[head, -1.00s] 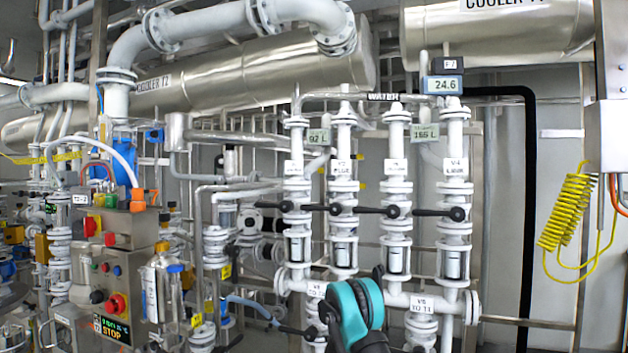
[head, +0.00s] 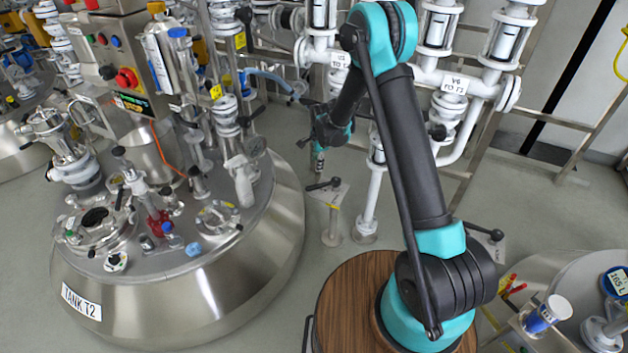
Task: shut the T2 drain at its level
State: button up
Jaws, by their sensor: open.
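The steel tank labelled TANK T2 (head: 82,303) stands at the left in the head view. Beside it on its right, low near the floor, a short post (head: 331,228) carries a small plate and a black lever handle (head: 323,185). I cannot read a label there, so I cannot tell for certain that it is the T2 drain. My gripper (head: 319,172) points down just above this lever, small and partly merged with my wrist. It is open; I cannot tell whether it touches the lever.
White valve piping with a V6 label (head: 454,85) stands behind my arm. A similar black handle (head: 486,231) is to the right. A second tank with a blue-and-white can (head: 545,314) is at the lower right. Grey floor shows between the tank and the pipes.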

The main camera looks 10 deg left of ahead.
send_near(314, 186)
jog(key=shift+n, duration=0.3)
jog(key=f, duration=0.3)
jog(key=w+f, duration=0.1)
jog(key=f, duration=0.1)
jog(key=a+f, duration=0.1)
jog(key=f, duration=0.2)
jog(key=shift+w+f, duration=0.2)
jog(key=shift+f, duration=0.15)
grip_shut()
